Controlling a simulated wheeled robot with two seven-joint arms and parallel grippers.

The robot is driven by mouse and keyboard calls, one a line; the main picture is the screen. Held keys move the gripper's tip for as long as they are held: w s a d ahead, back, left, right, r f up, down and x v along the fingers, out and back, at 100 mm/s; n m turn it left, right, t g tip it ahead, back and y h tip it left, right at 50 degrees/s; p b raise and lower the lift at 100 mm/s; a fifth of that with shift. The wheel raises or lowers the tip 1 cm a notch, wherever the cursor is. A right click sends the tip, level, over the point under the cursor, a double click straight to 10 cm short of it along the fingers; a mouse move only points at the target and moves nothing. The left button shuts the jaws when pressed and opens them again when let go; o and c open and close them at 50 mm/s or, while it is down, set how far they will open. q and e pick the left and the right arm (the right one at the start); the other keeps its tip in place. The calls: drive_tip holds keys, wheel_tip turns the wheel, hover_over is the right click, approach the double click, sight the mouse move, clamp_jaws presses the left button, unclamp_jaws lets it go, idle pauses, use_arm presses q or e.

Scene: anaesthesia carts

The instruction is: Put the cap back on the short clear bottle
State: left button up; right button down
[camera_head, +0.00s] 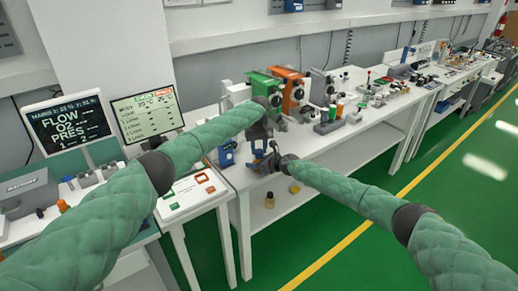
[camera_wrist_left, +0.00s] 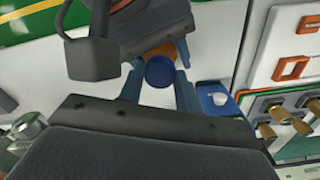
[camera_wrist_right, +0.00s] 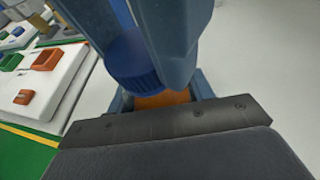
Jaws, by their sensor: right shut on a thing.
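A dark blue ribbed cap (camera_wrist_right: 132,62) shows in the right wrist view directly against an orange body (camera_wrist_right: 163,98), apparently the bottle; I cannot tell how well it is seated. The left wrist view also shows the cap (camera_wrist_left: 159,71) with orange (camera_wrist_left: 160,49) beyond it. My right gripper (camera_head: 272,163) is shut on the orange body, low between its fingers. My left gripper (camera_head: 260,145) is above, its two blue fingers (camera_wrist_left: 159,82) either side of the cap, looking open with small gaps. The grippers hide most of the bottle in the head view.
A white panel with orange-rimmed slots (camera_head: 190,193) lies left of the grippers. A blue item with a white knob (camera_wrist_left: 216,98) stands close beside my left gripper. Green (camera_head: 262,84) and orange (camera_head: 291,92) machines stand behind. A yellowish bottle (camera_head: 294,188) is on the lower shelf.

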use_arm(q)
drive_tip(key=c, duration=0.4)
drive_tip(key=o, duration=1)
drive_tip(key=shift+r, duration=0.15)
drive_tip(key=shift+r, duration=2.15)
drive_tip(key=o, duration=0.6)
drive_tip(key=shift+c, duration=0.2)
